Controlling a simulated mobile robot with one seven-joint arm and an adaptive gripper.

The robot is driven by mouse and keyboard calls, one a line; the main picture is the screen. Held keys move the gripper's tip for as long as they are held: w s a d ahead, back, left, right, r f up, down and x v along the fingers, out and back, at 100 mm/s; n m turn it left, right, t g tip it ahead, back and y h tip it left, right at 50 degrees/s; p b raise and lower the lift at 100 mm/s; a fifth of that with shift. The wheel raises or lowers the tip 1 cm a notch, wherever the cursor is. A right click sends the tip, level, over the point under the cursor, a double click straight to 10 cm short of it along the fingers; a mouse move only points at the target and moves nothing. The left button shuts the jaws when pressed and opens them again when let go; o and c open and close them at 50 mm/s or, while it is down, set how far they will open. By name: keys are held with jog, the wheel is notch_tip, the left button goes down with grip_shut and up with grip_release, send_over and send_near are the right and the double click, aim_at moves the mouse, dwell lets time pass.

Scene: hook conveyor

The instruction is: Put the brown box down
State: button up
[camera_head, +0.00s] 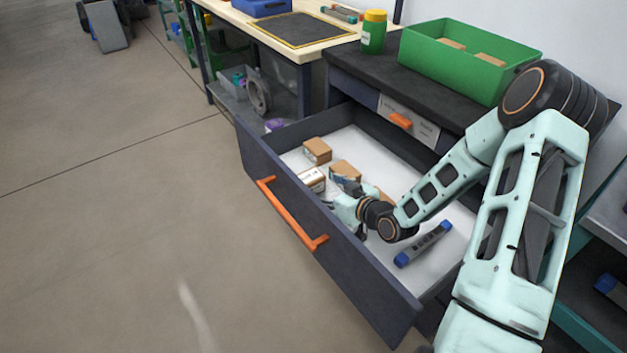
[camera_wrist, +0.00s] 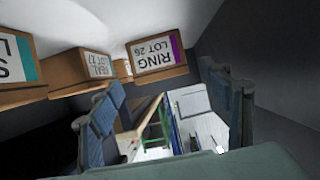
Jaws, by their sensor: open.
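Several small brown boxes lie in the open drawer. One stands at the far left (camera_head: 317,150), a white-labelled one (camera_head: 312,178) sits near the front wall, and another (camera_head: 345,169) is just behind my gripper (camera_head: 341,195). A further one is mostly hidden by my arm. In the wrist view, a box labelled RING LOT 26 (camera_wrist: 157,60) is just beyond the fingertips, beside another labelled box (camera_wrist: 85,72). My gripper is low in the drawer, its fingers apart with no box visible between them. Which box the task means cannot be told.
The drawer (camera_head: 368,288) has an orange handle (camera_head: 290,218). A blue-ended grey tool (camera_head: 423,244) lies on its white floor, right of my gripper. A green bin (camera_head: 470,62) and a green jar (camera_head: 373,32) stand on the dark top above.

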jog(key=v, duration=0.5)
jog(key=shift+s+d+p, duration=0.1)
jog(key=shift+s+p, duration=0.05)
jog(key=shift+p, duration=0.15)
jog(key=shift+r, duration=0.1)
